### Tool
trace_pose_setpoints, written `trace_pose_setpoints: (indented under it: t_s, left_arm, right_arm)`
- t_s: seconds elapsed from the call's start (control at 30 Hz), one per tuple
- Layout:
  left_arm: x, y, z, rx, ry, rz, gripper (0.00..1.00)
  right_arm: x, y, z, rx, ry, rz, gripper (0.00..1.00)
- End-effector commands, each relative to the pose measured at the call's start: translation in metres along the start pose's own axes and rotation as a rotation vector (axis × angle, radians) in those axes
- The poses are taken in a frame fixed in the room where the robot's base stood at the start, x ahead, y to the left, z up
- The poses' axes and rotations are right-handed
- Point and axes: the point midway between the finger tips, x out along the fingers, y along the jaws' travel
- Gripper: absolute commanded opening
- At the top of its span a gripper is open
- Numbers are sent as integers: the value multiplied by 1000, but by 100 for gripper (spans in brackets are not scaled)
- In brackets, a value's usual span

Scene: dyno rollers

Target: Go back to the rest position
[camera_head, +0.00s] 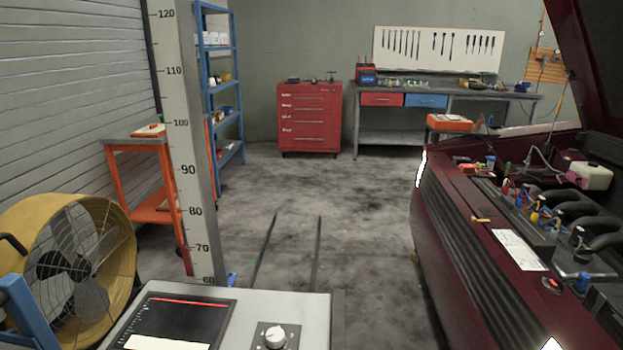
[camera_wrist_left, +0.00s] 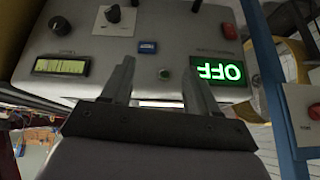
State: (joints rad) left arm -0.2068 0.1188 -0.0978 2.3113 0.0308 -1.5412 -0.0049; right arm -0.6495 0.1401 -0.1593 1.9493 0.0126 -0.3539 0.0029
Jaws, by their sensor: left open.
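My left gripper (camera_wrist_left: 160,78) shows in the left wrist view with its two fingers apart and nothing between them. Its fingers point at a grey control panel (camera_wrist_left: 185,30). I cannot tell whether the fingertips touch the panel. Neither gripper is in the head view. My right gripper is in neither view.
In the head view a grey console (camera_head: 255,308) stands in front, beside a tall white scale post (camera_head: 185,150). A yellow fan (camera_head: 70,260) is at the left, a dark red car (camera_head: 470,230) at the right. Open floor (camera_head: 370,210) leads back to a red cabinet (camera_head: 309,120).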

Motion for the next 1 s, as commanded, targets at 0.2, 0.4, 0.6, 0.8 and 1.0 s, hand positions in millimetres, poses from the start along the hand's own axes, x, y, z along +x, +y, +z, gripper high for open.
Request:
trace_pose_setpoints:
  t_s: [0.2,0.4,0.6,0.8,1.0]
  left_arm:
    - [-17,18,83,7,-153,29,60]
    - [-28,28,127,9,-223,47,60]
    - [11,35,116,11,-70,59,60]
    - [43,42,111,10,91,74,60]
    - [66,49,112,5,249,88,60]
  right_arm:
    - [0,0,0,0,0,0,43]
    - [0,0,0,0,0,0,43]
    - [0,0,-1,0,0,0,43]
    - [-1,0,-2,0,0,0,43]
    - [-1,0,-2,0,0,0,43]
